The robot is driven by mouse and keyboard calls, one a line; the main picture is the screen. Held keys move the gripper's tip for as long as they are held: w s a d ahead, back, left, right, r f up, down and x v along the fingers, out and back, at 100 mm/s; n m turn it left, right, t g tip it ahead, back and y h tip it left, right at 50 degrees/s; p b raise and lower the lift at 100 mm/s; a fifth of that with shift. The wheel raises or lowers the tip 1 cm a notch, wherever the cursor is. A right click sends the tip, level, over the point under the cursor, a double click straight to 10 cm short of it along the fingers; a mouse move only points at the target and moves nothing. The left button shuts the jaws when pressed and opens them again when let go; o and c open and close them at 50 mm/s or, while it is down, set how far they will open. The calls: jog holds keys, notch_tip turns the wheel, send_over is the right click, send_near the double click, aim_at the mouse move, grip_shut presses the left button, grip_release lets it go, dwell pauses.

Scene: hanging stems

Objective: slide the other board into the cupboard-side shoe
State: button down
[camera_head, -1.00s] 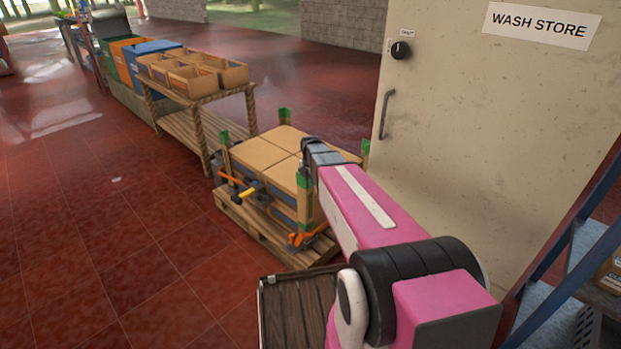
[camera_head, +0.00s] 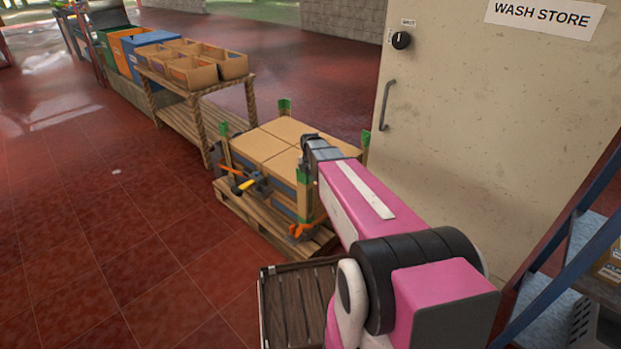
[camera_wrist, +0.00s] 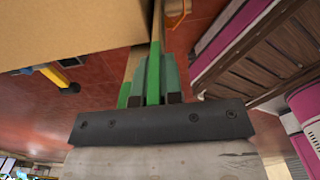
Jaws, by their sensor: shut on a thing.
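My gripper (camera_wrist: 154,80) is shut on the green top of a tan corner board (camera_wrist: 143,52) in the wrist view. The board runs away from the fingers along the edge of a cardboard carton; its far end is not clear. In the head view the green-topped board (camera_head: 304,200) stands at the near corner of the carton stack (camera_head: 270,145), just below my wrist, with my fingers hidden. An orange fitting (camera_head: 301,230) sits at its foot. It also shows in the wrist view (camera_wrist: 178,12). The cupboard (camera_head: 480,120) marked WASH STORE is at the right.
Other green-topped boards stand at the left (camera_head: 224,148), back (camera_head: 284,106) and right (camera_head: 365,140) corners. A clamp with a yellow handle (camera_head: 246,185) juts from the stack's left face. A slatted wooden platform (camera_head: 295,300) lies in front of the pallet (camera_head: 265,225). Red floor at left is clear.

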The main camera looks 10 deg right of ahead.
jog(key=shift+f, duration=0.6)
dwell(0.3)
jog(key=c, duration=1.2)
grip_release()
notch_tip(320, 180, up, 10)
jog(key=shift+r, duration=0.1)
jog(key=shift+s+r, duration=0.1)
jog(key=shift+r, duration=0.15)
jog(key=s+f+m, duration=0.1)
jog(key=s+m, duration=0.6)
jog(key=m, duration=0.1)
jog(key=s+f+m, duration=0.1)
jog(key=s+m, duration=0.6)
jog(key=m, duration=0.1)
jog(key=s+f+m, duration=0.1)
jog(key=s+m, duration=0.6)
jog(key=m, duration=0.2)
jog(key=shift+s+f, duration=0.2)
jog(key=shift+f, duration=0.1)
